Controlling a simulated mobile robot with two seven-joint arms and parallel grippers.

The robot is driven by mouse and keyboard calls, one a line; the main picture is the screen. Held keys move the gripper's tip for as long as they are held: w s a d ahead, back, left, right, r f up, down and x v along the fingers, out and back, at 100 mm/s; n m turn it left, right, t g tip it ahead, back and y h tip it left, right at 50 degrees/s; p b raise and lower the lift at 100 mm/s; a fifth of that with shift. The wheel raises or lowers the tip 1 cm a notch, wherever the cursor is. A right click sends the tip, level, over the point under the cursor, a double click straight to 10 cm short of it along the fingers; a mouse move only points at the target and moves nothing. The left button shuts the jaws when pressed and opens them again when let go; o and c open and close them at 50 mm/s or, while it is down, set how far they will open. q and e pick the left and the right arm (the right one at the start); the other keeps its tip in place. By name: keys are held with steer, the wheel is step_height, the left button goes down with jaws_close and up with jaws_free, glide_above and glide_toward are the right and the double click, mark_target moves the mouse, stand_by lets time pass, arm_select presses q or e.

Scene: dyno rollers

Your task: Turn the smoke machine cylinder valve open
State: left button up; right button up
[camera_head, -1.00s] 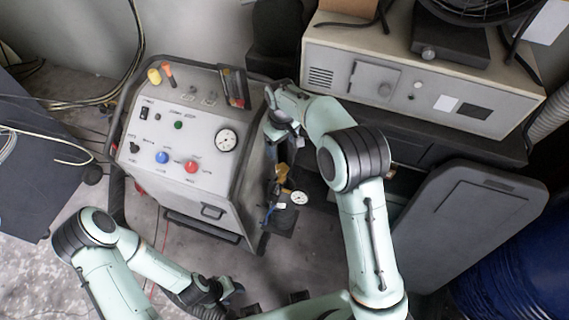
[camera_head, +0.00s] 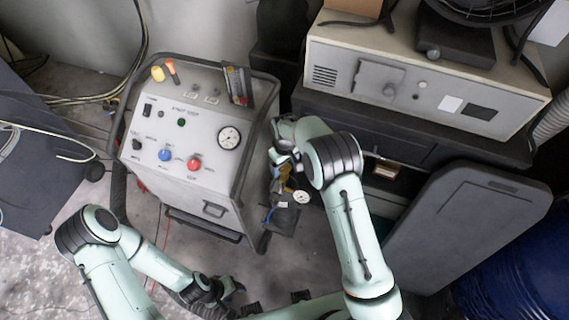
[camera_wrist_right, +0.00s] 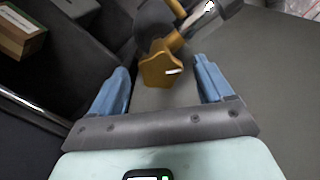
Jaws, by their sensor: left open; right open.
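The cylinder valve has a brass, star-shaped knob (camera_wrist_right: 161,71), seen in the right wrist view between the two blue fingers of my right gripper (camera_wrist_right: 162,66). The fingers are open, with a gap to the knob on each side. In the head view, the brass valve (camera_head: 285,186) and a small round gauge (camera_head: 302,197) show beside the machine, partly hidden by my right gripper (camera_head: 279,172). The dark cylinder (camera_head: 284,218) stands below them. My left gripper (camera_head: 236,291) is open and empty, low in the head view, away from the valve.
The white control cabinet (camera_head: 190,135) with buttons and a dial stands close left of the cylinder, with a black tube frame around it. A beige box (camera_head: 400,82) on a dark cabinet lies behind. A grey panel (camera_head: 470,225) and blue drum (camera_head: 520,275) stand right.

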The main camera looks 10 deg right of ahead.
steer(key=c, duration=1)
steer(key=shift+c, duration=0.2)
steer(key=shift+n, duration=0.3)
steer(key=shift+w+r+n+p, duration=0.1)
steer(key=shift+n+p, duration=0.2)
steer(key=shift+n, duration=2.4)
steer(key=o, duration=1)
steer(key=shift+o, duration=0.2)
